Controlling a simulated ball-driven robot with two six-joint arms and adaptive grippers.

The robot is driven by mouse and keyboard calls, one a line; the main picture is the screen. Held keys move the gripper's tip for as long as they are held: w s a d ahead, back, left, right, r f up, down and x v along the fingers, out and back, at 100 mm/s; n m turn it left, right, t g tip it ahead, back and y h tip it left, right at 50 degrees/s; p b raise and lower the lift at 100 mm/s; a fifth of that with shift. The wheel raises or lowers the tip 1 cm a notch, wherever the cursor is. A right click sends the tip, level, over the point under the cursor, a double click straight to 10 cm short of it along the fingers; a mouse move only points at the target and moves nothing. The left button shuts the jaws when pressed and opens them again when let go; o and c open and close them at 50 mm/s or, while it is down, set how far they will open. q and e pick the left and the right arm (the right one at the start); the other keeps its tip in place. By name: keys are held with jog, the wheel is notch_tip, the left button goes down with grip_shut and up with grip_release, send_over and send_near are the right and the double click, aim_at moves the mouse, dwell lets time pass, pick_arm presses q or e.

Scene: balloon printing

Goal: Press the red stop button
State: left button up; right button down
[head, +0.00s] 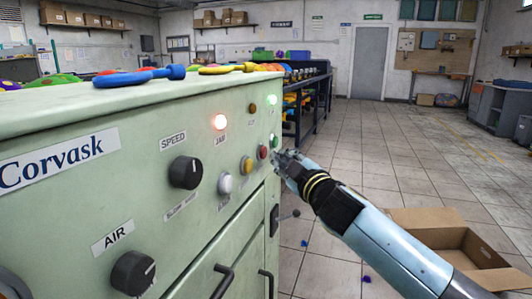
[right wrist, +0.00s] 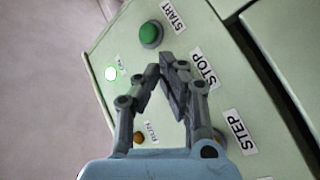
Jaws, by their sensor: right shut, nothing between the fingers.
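The red stop button (head: 262,152) is on the front of the pale green machine (head: 100,130), between a yellow button (head: 246,165) and a green button (head: 274,141). My right gripper (head: 279,157) is shut and empty, its tips just right of the red button; I cannot tell whether they touch it. In the right wrist view the shut fingertips (right wrist: 166,72) lie beside the STOP label (right wrist: 205,68) and below the green START button (right wrist: 150,33). The red button is hidden behind the fingers there. My left gripper is not in view.
A white button (head: 225,183) and a black speed knob (head: 186,172) are further left on the panel. An open cardboard box (head: 440,240) stands on the floor at right. The tiled floor beyond is mostly clear.

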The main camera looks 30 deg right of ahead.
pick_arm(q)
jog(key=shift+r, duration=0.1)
pick_arm(e)
jog(key=shift+w+a, duration=0.2)
jog(key=shift+w, duration=0.05)
jog(key=shift+w+a, duration=0.4)
jog(key=shift+w, duration=0.05)
dwell(0.7)
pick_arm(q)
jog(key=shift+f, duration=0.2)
pick_arm(e)
jog(key=shift+s+d, duration=0.65)
jog(key=shift+s, duration=0.15)
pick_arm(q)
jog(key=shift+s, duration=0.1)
